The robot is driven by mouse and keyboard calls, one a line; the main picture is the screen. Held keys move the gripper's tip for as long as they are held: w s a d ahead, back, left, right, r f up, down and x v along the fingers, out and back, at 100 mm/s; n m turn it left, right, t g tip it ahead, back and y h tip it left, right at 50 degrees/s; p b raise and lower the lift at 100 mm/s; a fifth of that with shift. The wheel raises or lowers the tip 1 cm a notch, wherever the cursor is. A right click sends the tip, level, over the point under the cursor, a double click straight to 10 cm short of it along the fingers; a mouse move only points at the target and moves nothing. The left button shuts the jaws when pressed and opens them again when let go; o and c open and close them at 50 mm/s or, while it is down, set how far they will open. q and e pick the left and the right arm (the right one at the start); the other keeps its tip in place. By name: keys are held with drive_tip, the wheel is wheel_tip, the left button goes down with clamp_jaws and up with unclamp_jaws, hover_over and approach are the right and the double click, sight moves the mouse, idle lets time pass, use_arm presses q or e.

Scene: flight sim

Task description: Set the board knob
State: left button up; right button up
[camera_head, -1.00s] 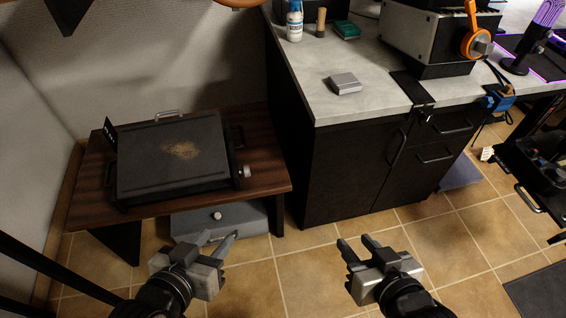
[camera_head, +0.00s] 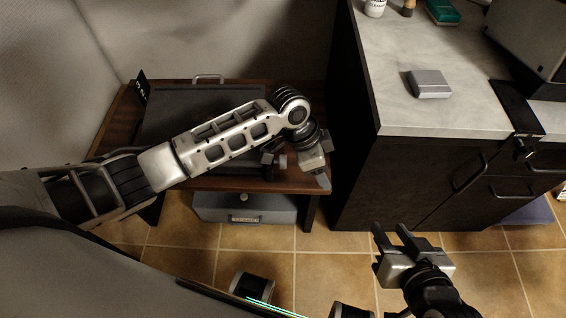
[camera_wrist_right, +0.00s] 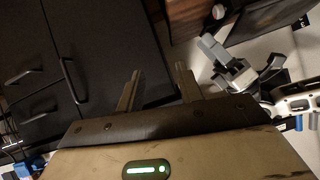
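The dark flat board (camera_head: 180,100) lies on the low wooden table, largely covered by my left arm. My left gripper (camera_head: 321,175) points down just right of that knob, near the table's right edge. It also shows in the right wrist view (camera_wrist_right: 212,52); whether its fingers are apart is unclear. My right gripper (camera_head: 390,238) is open and empty over the floor before the cabinet; its fingers stand apart in the right wrist view (camera_wrist_right: 158,88).
The dark cabinet (camera_head: 400,180) with a pale countertop (camera_head: 385,60) stands close on the right. A small grey box (camera_head: 430,84) lies on the countertop. Tiled floor in front is open.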

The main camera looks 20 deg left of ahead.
use_arm(q)
drive_tip(key=w+a+r+m+g+y+b, duration=0.1)
drive_tip(key=w+a+r+y, duration=0.2)
drive_tip(key=w+a, duration=0.25)
drive_tip(key=g+y+b, duration=0.1)
drive_tip(key=g, duration=0.1)
approach(283, 157)
drive_tip(key=b+x, duration=0.2)
drive_tip(key=x, duration=0.3)
drive_tip(key=shift+s+f+b, duration=0.15)
drive_tip(key=shift+b, duration=0.2)
drive_tip(key=b+x, duration=0.1)
drive_tip(key=x, duration=0.3)
drive_tip(key=shift+f, duration=0.55)
use_arm(e)
wheel_tip(283, 157, down, 6)
drive_tip(key=w+a+y, duration=0.1)
drive_tip(key=a, duration=0.1)
drive_tip(key=shift+n, duration=0.3)
drive_tip(key=shift+a, duration=0.1)
use_arm(q)
drive_tip(key=shift+t, duration=0.3)
drive_tip(key=c, duration=1)
use_arm(e)
drive_tip(key=shift+g, duration=0.3)
